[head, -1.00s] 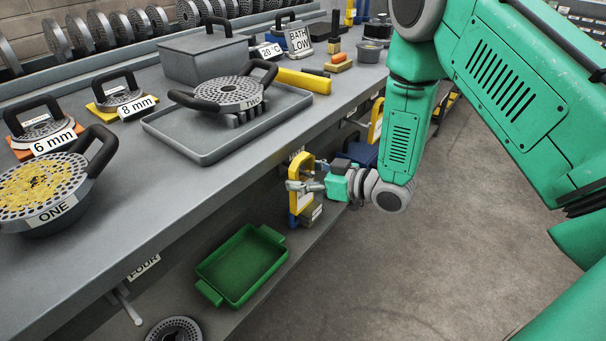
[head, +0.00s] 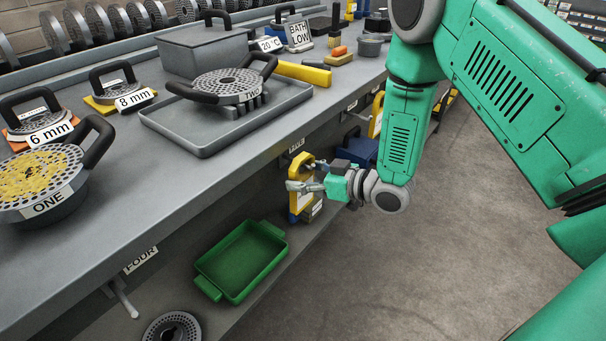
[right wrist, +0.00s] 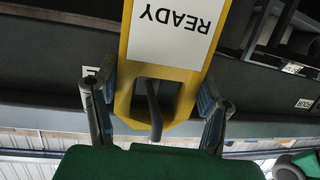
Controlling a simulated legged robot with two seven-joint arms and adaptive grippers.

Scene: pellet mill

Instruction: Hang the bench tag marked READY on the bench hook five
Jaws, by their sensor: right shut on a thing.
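The yellow tag (head: 294,201) hangs upright at the bench's front edge in the head view, partly hidden by my right gripper (head: 300,186). In the right wrist view the tag (right wrist: 190,82) appears upside down, with READY on its white label. My right gripper (right wrist: 155,105) is shut on the tag, with a finger on each side of its slotted end. A dark rod, seemingly the bench hook (right wrist: 153,105), shows in the slot and crosses the slot's rim. A label (head: 296,146), too small to read, is above the tag. My left gripper is not in view.
A green tray (head: 240,262) lies on the lower shelf. The hook marked FOUR (head: 123,299) is empty at the left. Another yellow tag (head: 376,115) hangs farther along the bench. Die plates and a grey tray (head: 205,145) occupy the benchtop. The floor at right is clear.

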